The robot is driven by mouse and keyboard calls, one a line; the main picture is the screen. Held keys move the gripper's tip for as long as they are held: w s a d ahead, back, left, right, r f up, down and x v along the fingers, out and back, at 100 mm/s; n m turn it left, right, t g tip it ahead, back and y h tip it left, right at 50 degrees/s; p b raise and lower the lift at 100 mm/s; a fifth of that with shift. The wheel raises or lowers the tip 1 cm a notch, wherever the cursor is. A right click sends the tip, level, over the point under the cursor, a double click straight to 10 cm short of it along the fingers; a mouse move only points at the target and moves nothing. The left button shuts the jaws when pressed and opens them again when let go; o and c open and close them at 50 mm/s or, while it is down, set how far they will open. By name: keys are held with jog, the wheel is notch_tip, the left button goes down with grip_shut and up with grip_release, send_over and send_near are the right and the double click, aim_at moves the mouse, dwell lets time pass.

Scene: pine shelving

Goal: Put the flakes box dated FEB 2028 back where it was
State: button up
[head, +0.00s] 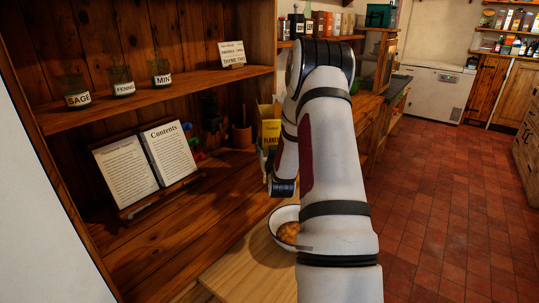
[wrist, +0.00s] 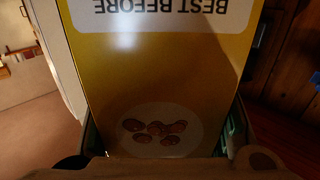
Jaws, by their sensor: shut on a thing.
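A yellow flakes box (head: 270,132) shows just left of my arm in the head view, above the wooden counter and partly hidden by the arm. In the wrist view the yellow box (wrist: 165,75) fills the middle, with a white "BEST BEFORE" label upside down at the top and a picture of brown pieces below. The date itself is out of frame. My gripper (wrist: 162,137) is shut on the box, one finger on each side. In the head view the arm hides most of the gripper.
A white bowl (head: 276,217) with brown food stands on the counter below my arm. An open book (head: 140,167) on a stand and a terracotta pot (head: 241,136) are to the left. Labelled herb glasses (head: 75,93) line the shelf above. Tiled floor is clear at right.

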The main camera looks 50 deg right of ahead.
jog(key=shift+f, duration=1.85)
jog(key=o, duration=1.2)
